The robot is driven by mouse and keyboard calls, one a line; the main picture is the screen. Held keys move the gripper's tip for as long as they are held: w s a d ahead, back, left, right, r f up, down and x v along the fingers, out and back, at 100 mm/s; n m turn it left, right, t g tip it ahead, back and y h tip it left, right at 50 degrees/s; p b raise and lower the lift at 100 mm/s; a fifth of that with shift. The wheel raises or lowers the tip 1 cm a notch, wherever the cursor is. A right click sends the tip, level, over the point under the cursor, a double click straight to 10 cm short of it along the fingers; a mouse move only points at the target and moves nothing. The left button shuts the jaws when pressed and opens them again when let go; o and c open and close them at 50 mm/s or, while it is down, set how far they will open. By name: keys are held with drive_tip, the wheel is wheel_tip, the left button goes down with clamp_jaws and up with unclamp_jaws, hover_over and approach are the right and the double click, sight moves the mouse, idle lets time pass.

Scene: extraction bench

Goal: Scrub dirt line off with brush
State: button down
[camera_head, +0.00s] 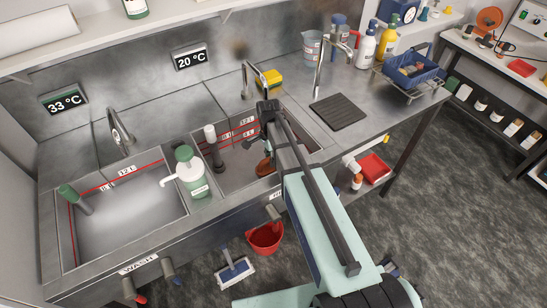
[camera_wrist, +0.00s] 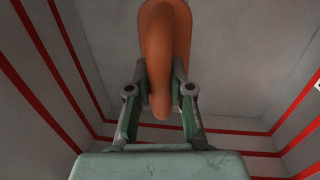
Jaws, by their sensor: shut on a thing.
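My gripper (camera_wrist: 160,78) is shut on an orange-brown rounded thing in the wrist view, likely the brush (camera_wrist: 160,35) by its handle. No bristles show there. In the head view the brush (camera_head: 264,167) appears as an orange-brown shape low inside the right sink basin (camera_head: 233,180), below my wrist. My arm hides part of that basin. Whether the brush touches the basin wall or floor cannot be told. Red lines (camera_wrist: 70,70) run around the basin walls in the wrist view. I cannot make out a separate dirt line.
The left basin (camera_head: 125,215) holds a green-topped tool (camera_head: 72,197). A pump bottle (camera_head: 190,172) stands between the basins, and a grey-white cylinder (camera_head: 212,143) stands near the right basin's left side. Taps (camera_head: 319,62) rise behind. A dark ribbed mat (camera_head: 338,111) lies to the right.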

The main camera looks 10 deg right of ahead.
drive_tip(key=shift+w+d, duration=0.25)
drive_tip(key=shift+d, duration=0.4)
drive_tip(key=shift+w+d, duration=0.2)
drive_tip(key=shift+d, duration=0.45)
drive_tip(key=shift+w+d+f, duration=0.1)
drive_tip(key=shift+w+d, duration=0.1)
drive_tip(key=shift+d, duration=0.45)
drive_tip(key=shift+w+d, duration=0.2)
drive_tip(key=shift+d, duration=0.4)
drive_tip(key=shift+s+a+r+p, duration=0.1)
drive_tip(key=shift+s+a, duration=0.2)
drive_tip(key=shift+a, duration=0.55)
drive_tip(key=shift+s+a+r+p, duration=0.15)
drive_tip(key=shift+s+a, duration=0.1)
drive_tip(key=shift+a, duration=0.65)
drive_tip(key=shift+s+a+f+p, duration=0.1)
drive_tip(key=shift+s+a, duration=0.2)
drive_tip(key=shift+a, duration=0.55)
drive_tip(key=shift+r, duration=0.1)
wheel_tip(320, 180, up, 22)
drive_tip(key=p, duration=0.9)
